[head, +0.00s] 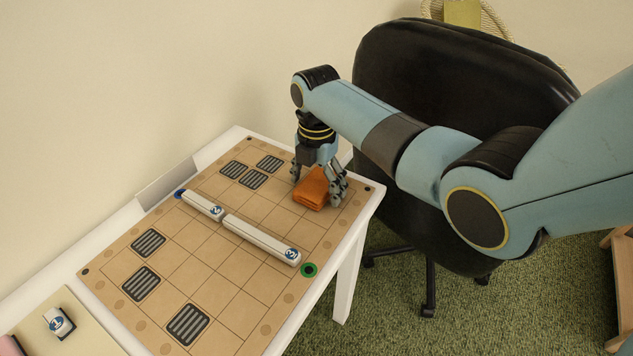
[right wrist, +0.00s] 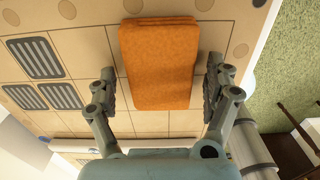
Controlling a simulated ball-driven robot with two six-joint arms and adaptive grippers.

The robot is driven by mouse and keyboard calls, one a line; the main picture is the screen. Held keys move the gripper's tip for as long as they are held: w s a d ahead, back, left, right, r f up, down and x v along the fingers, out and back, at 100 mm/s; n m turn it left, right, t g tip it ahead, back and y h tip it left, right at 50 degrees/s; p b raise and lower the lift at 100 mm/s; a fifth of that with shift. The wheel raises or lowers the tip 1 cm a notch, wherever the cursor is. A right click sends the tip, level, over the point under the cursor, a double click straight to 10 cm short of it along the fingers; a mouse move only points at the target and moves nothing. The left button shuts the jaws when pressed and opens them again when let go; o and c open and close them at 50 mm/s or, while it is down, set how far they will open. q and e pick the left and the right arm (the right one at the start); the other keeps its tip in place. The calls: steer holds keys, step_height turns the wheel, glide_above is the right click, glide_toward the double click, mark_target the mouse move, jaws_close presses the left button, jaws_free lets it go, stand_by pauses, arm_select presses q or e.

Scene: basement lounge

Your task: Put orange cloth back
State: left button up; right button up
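The orange cloth (head: 312,190) is a small folded block lying on the tan grid board (head: 187,238), near the board's far right corner. In the right wrist view the cloth (right wrist: 160,62) lies between the two fingers. My right gripper (head: 321,187) is low over the cloth with its fingers pointing down. In the right wrist view this gripper (right wrist: 162,88) is open, with a finger on each side and a gap showing between each finger and the cloth. My left gripper is not in view.
Two white bars (head: 202,205) (head: 262,239) lie end to end across the board. Dark slatted patches (head: 187,324) and a green ring (head: 309,270) mark the board. A small numbered block (head: 58,322) sits front left. A black chair (head: 450,95) stands behind my right arm.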

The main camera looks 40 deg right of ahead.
mark_target(317, 183)
step_height(317, 183, up, 12)
steer(key=p, duration=0.1)
steer(key=shift+r+p, duration=0.15)
steer(key=shift+p, duration=0.15)
stand_by(0.6)
